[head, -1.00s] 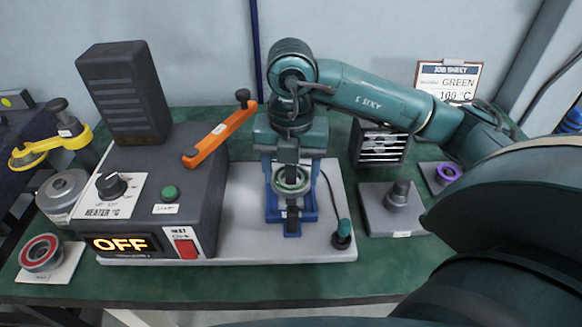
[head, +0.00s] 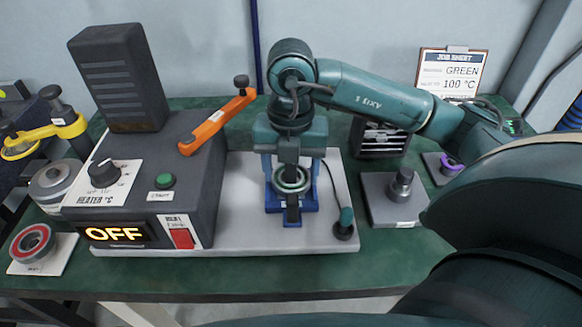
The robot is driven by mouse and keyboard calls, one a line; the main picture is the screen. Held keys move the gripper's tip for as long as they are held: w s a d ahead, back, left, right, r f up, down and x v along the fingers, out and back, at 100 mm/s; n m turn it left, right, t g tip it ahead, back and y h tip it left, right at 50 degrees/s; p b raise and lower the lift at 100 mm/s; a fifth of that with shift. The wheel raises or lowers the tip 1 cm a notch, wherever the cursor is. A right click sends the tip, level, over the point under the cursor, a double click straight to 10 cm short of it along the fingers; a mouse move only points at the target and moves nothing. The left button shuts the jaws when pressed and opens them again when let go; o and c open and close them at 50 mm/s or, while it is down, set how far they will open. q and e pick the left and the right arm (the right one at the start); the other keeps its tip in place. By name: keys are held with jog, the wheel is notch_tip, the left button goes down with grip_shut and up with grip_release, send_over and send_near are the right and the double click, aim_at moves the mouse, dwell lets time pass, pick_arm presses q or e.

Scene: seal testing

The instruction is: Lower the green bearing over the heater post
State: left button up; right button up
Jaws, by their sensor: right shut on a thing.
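The green bearing (head: 291,180) is a ring with a green band, low at the blue heater stand (head: 306,205) on the pale base plate. My right gripper (head: 290,170) points straight down above the stand and is shut on the bearing. The heater post is mostly hidden by the gripper and bearing, so I cannot tell how far the ring is over it. The heater box (head: 150,190) stands to the left, and its display reads OFF. My left gripper is not in view.
An orange swing arm (head: 217,122) sticks up beside the gripper. A probe (head: 344,224) with a cable stands right of the stand. A grey post block (head: 400,195), a purple ring (head: 451,167) and a job sheet (head: 451,75) are further right. A red bearing (head: 33,243) lies front left.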

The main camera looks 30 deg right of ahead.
jog(key=shift+f, duration=0.15)
jog(key=o, duration=1.3)
jog(key=shift+c, duration=0.2)
